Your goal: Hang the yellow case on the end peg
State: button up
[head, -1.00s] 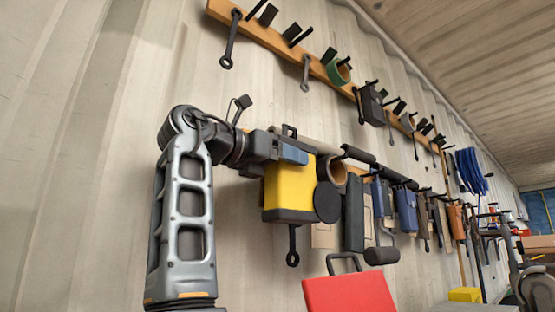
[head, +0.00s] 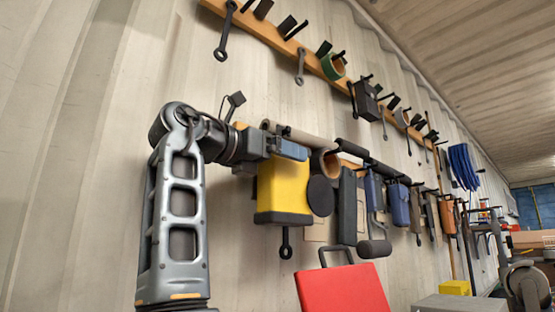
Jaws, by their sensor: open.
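The yellow case (head: 283,187) is a yellow box with a dark base and a dark handle at its top. It hangs upright in front of the lower rack on the wall, just below and in front of my gripper (head: 290,150). My gripper is open at the case's top edge, and its fingers partly hide the handle. The end peg is hidden behind the gripper and case, so I cannot tell whether the handle rests on it. A black round-headed tool (head: 320,195) hangs close to the case's right side.
More tools and cases, including a blue case (head: 399,204), hang along the lower rack to the right. An upper wooden rack (head: 290,50) runs above. The wall left of my arm is bare.

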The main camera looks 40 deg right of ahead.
jog(key=shift+a, duration=0.1)
jog(key=a+b, duration=0.1)
jog(key=a, duration=0.6)
jog(key=shift+a+b, duration=0.3)
jog(key=shift+b, duration=0.1)
